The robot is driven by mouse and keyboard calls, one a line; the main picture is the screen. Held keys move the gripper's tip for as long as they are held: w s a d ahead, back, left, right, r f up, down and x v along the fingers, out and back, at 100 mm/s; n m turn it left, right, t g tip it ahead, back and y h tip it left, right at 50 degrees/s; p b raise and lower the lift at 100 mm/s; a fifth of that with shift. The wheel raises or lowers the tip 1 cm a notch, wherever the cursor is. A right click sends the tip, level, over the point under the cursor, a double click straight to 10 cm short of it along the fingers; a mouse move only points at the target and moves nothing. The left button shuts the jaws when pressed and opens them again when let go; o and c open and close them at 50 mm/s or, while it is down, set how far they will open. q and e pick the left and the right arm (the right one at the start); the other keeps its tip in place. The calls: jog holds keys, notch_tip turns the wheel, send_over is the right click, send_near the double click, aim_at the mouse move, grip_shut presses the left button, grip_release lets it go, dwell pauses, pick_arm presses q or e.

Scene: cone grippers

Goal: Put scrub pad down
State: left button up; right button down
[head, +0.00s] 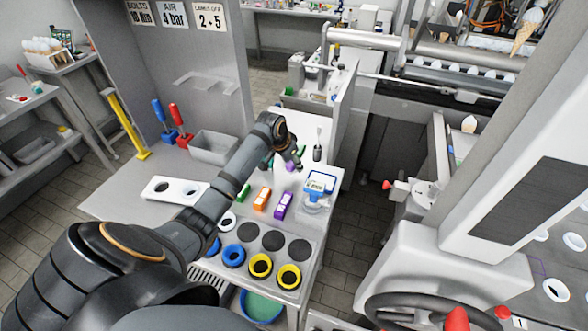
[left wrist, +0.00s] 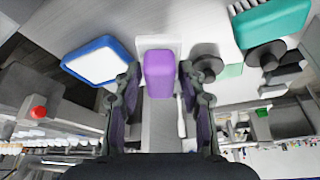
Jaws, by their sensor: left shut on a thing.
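My left gripper (head: 291,160) reaches over the far part of the grey worktop in the head view. In the left wrist view its two fingers (left wrist: 160,82) are closed on a purple block (left wrist: 160,72), which I take to be the scrub pad. A bit of purple (head: 290,167) shows below the fingers in the head view; the arm and fingers hide the rest. I cannot tell whether the pad touches the surface. My right gripper is in neither view.
Green (head: 243,193), orange (head: 262,198) and purple (head: 283,205) blocks stand in a row nearer me. A blue-and-white device (head: 319,185) is to the right. A grey bin (head: 214,147) stands left of the gripper.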

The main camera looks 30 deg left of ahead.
aim_at(294, 169)
pick_arm(q)
jog(key=f, duration=0.1)
jog(key=f+p, duration=0.1)
jog(key=f, duration=0.1)
jog(key=shift+w+d+f, duration=0.15)
jog(key=shift+w, duration=0.05)
jog(key=shift+f, duration=0.2)
jog(key=o, duration=1)
jog(key=shift+f, duration=0.15)
jog(key=shift+r, duration=0.3)
jog(key=v, duration=1.1)
jog(key=shift+s+r+b, duration=0.2)
jog(key=shift+r+b, duration=0.15)
jog(key=shift+b, duration=0.05)
